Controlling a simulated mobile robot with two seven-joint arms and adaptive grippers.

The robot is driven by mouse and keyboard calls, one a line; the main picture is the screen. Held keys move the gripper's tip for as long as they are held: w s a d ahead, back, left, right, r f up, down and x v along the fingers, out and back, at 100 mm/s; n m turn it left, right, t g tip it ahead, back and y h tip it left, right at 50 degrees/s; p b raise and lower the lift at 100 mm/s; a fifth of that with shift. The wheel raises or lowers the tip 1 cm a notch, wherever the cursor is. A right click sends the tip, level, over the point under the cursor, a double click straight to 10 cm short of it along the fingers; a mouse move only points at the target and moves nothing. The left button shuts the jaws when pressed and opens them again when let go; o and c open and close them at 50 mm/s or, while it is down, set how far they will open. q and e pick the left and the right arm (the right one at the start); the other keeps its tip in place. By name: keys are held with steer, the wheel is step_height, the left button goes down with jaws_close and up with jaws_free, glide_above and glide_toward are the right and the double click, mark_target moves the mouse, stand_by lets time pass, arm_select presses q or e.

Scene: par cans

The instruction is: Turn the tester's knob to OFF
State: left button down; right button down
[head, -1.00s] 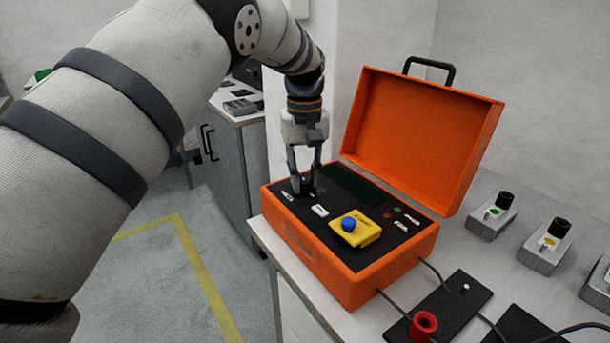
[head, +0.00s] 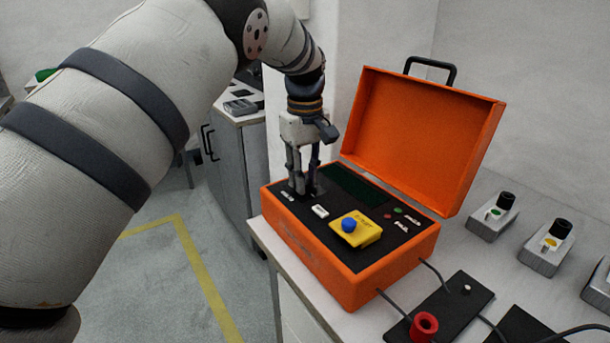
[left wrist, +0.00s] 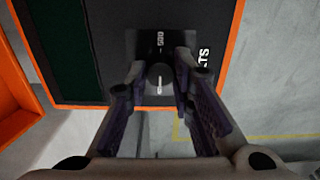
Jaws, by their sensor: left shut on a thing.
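The tester is an open orange case (head: 322,262) on the bench, with a black panel of printed labels. Its dark round knob (left wrist: 160,77) shows between my fingers in the left wrist view, with a white pointer mark on it. A white "500" is printed on the dial plate (left wrist: 148,42) around it. My left gripper (head: 304,190) points down at the far left part of the panel. In the left wrist view the left gripper (left wrist: 160,72) is shut on the knob, one finger on each side. The fingers hide the knob in the head view. My right gripper is out of view.
A yellow block with a blue button (head: 348,224) sits on the panel's front. The raised orange lid (head: 420,140) stands behind. Small grey boxes (head: 492,219) stand at right.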

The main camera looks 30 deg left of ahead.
arm_select(q)
steer(key=shift+f, duration=0.1)
steer(key=c, duration=1.4)
jaws_free()
steer(key=shift+o, duration=0.2)
step_height(320, 180, up, 12)
